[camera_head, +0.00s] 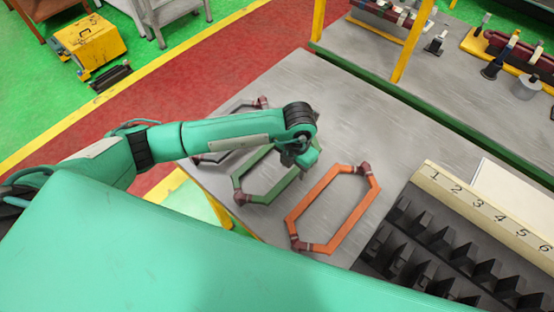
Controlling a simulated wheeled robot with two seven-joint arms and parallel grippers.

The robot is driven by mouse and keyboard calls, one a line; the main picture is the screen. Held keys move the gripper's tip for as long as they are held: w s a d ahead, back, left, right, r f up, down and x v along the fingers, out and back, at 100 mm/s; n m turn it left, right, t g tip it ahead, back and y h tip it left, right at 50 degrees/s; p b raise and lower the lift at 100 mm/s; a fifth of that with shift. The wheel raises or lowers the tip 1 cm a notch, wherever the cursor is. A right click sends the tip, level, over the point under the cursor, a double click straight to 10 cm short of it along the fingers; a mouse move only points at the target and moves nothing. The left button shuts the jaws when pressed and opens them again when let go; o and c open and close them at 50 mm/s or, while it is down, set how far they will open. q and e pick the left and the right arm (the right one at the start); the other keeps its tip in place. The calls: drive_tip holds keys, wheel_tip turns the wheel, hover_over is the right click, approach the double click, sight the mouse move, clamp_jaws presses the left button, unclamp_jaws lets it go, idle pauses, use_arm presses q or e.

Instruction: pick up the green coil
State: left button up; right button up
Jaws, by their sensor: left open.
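The green coil (267,198) lies flat on the grey metal table, a long six-sided loop with dark reddish wrapped ends. My left arm comes in from the left, and its gripper (300,165) is over the far right part of the green coil. The gripper is open, and I see no coil held in it. The arm and gripper hide the coil's far end, and I cannot tell whether the fingers touch it. My right gripper is not in view.
An orange coil (291,221) lies just right of the green one. A dark coil (217,158) lies to the left, partly behind my arm. A black slotted rack with a numbered strip (481,208) stands at right. A yellow post (412,42) rises behind the table.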

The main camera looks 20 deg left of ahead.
sight(294, 172)
use_arm(q)
drive_tip(key=shift+f+p, duration=0.85)
wheel_tip(294, 172, down, 3)
drive_tip(key=shift+w+f+p, duration=0.1)
drive_tip(key=shift+w+p, duration=0.05)
drive_tip(key=shift+p, duration=0.5)
drive_tip(key=shift+f, duration=0.3)
clamp_jaws()
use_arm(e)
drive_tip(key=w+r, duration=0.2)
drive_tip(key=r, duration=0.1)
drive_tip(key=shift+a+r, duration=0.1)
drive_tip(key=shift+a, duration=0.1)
